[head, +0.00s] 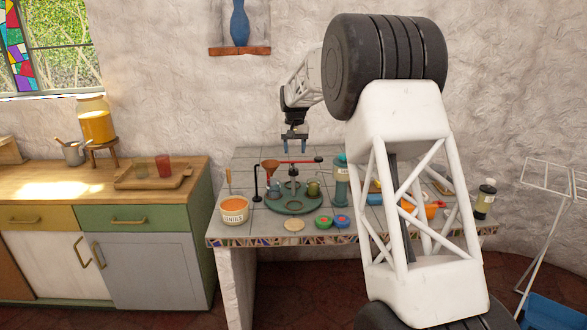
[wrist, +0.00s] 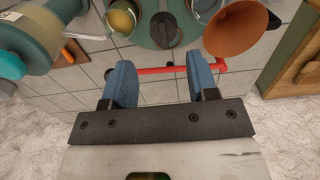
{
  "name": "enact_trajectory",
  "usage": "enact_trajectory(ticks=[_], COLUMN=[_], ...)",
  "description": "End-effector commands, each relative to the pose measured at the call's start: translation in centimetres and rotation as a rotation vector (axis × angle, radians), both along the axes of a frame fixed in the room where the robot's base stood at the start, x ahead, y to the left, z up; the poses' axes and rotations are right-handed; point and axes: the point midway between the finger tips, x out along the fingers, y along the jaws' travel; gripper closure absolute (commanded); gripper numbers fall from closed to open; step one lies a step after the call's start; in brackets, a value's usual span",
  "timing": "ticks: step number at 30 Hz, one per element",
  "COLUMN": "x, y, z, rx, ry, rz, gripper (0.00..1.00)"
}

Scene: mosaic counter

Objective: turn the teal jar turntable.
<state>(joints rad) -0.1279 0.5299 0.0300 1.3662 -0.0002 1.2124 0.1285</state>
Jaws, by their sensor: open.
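The teal turntable (head: 311,206) lies on the tiled counter. It carries a copper funnel (head: 270,166), a blue-grey jar (head: 275,187), an olive jar (head: 314,187) and a central post with a dark knob (head: 293,171). In the wrist view, part of the turntable (wrist: 146,38) shows at the top, with the dark knob (wrist: 165,30) near its middle and the funnel (wrist: 236,28) to the right. My gripper (head: 295,151) is open and empty, above the counter behind the turntable. It also shows in the wrist view (wrist: 160,72), fingers apart and pointing toward the turntable.
A red bar (head: 302,161) on a black stand (head: 257,184) crosses behind the turntable; it also runs past my fingertips in the wrist view (wrist: 160,70). A teal bottle (head: 340,182) stands close right. An orange tub (head: 234,210) and small bowls (head: 324,222) stand near the front.

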Motion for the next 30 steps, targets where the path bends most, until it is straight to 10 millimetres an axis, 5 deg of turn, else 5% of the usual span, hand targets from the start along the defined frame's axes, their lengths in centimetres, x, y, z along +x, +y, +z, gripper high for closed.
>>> enact_trajectory(ticks=[20,30], x=[0.9,0.9], y=[0.3,0.3], z=[-1.0,-4.2], rx=[0.000,-0.001], ry=[0.004,0.006], rz=[0.001,0.001], gripper=[0.46,0.46])
